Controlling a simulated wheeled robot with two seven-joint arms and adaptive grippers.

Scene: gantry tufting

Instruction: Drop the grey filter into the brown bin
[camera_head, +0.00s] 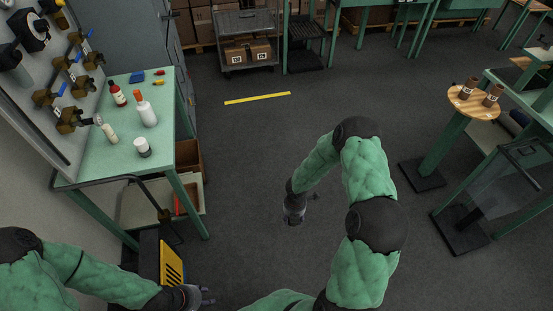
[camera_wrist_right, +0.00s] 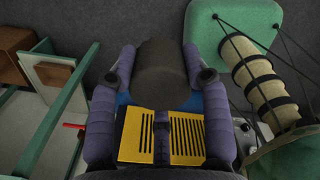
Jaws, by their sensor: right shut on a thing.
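My right gripper (camera_wrist_right: 165,78) is shut on a dark grey cylinder, the grey filter (camera_wrist_right: 165,65), held between its purple fingers. In the head view the right gripper (camera_head: 293,212) hangs over open floor right of the green table, and the filter cannot be told from it. A brown open box (camera_head: 189,158), apparently the brown bin, sits low under the right side of the green table. It also shows at the upper left of the right wrist view (camera_wrist_right: 18,50), apart from the gripper. My left gripper (camera_head: 207,296) is at the bottom edge, its fingers apart and empty.
The green table (camera_head: 110,160) holds bottles and small parts; its legs and low shelf (camera_head: 137,205) stand near the box. A yellow slotted object (camera_head: 171,264) is near the left gripper. A round wooden stand (camera_head: 466,101) with brown cups is right. The middle floor is clear.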

